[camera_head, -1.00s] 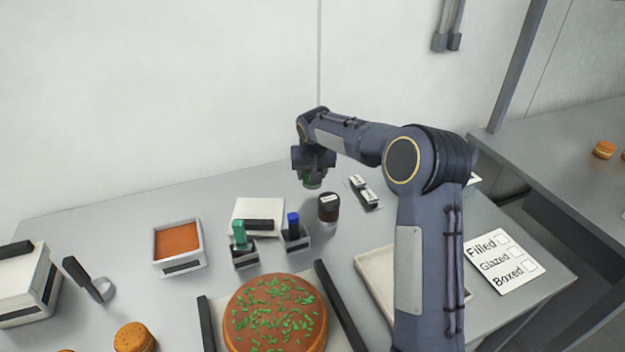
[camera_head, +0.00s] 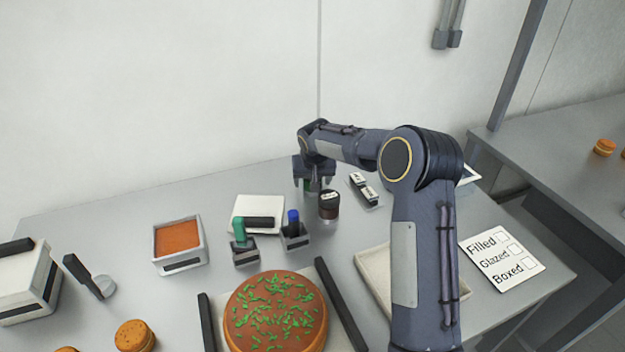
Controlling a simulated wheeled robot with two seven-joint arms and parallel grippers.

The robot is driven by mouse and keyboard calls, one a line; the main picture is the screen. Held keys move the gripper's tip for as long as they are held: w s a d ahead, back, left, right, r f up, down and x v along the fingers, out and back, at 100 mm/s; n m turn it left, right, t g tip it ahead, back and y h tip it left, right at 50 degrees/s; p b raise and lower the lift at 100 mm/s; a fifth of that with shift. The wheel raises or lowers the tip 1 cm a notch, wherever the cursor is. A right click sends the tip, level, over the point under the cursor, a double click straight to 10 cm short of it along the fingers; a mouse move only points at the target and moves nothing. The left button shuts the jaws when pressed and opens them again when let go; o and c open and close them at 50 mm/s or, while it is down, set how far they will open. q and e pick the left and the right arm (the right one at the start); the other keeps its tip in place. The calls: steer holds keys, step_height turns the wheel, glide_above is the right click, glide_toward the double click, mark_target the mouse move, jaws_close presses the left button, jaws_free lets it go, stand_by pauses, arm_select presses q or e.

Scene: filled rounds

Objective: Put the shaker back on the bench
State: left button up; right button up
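The shaker (camera_head: 307,185), a small green piece, shows low between the fingers of my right gripper (camera_head: 314,184) at the back of the bench (camera_head: 120,205). The gripper points down, just behind the dark jar. Its fingers and the jar hide most of the shaker. I cannot tell whether the fingers press on it or stand apart from it, nor whether its base touches the bench. My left gripper is out of view.
A dark lidded jar (camera_head: 329,207) stands just in front of the gripper, with small labelled blocks (camera_head: 364,189) to its right. Green-handled (camera_head: 239,230) and blue-topped (camera_head: 293,222) tools stand in holders nearby. A sprinkled round cake (camera_head: 275,312) is in front.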

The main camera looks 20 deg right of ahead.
steer(key=shift+r, duration=0.1)
steer(key=shift+r, duration=0.25)
steer(key=v, duration=1.1)
steer(key=s+r+y, duration=0.1)
steer(key=s+r, duration=0.3)
steer(key=s, duration=0.7)
steer(key=s+a+f+y, duration=0.1)
steer(key=s+a+f, duration=0.1)
steer(key=s, duration=0.7)
steer(key=s+a+f+n+y, duration=0.1)
steer(key=s+a, duration=0.3)
steer(key=s, duration=0.4)
steer(key=s+a+f+n+t+y+b, duration=0.1)
steer(key=s+a+f+y, duration=0.1)
steer(key=s, duration=0.7)
steer(key=shift+s+a+f, duration=0.35)
steer(key=shift+a+f, duration=0.2)
steer(key=shift+a, duration=0.25)
steer(key=shift+f, duration=0.1)
